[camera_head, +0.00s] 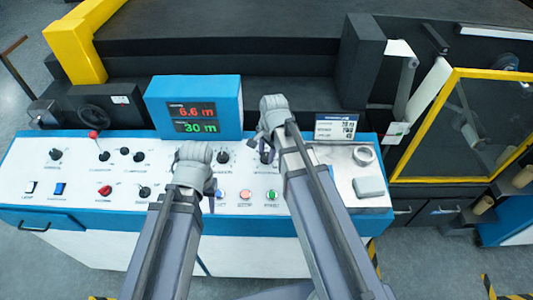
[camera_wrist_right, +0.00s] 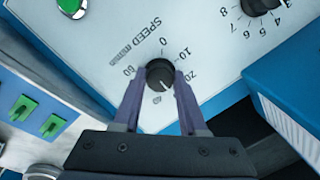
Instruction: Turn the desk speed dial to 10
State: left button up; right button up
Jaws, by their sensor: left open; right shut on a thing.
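The speed dial (camera_wrist_right: 160,73) is a round black knob on the pale panel, under the printed word SPEED, in the right wrist view. Numbers 0, 10 and 20 show on its scale. Its pale mark seems to point toward the bottom of that view, away from 10; the exact reading is unclear. My right gripper (camera_wrist_right: 160,80) has a finger on each side of the knob and is shut on it. In the head view my right gripper (camera_head: 266,148) covers most of the dial. My left gripper (camera_head: 210,192) is open over the panel's middle.
The control panel (camera_head: 80,160) carries several knobs, switches and coloured buttons. A display box (camera_head: 195,107) reading 6.6 m and 30 m stands behind the grippers. A small sign (camera_head: 335,127), a roll of tape (camera_head: 364,155) and a grey block (camera_head: 370,187) are at the right.

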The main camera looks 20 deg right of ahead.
grip_shut()
jog(key=shift+n, duration=0.3)
jog(key=n, duration=0.3)
jog(key=shift+n, duration=0.4)
pick_arm(q)
jog(key=shift+r, duration=0.1)
pick_arm(e)
jog(key=n, duration=0.3)
jog(key=shift+n+g+h, duration=0.3)
jog(key=n, duration=0.5)
jog(key=shift+h, duration=0.3)
jog(key=n, duration=0.4)
jog(key=shift+h, duration=0.3)
jog(key=shift+n, duration=0.5)
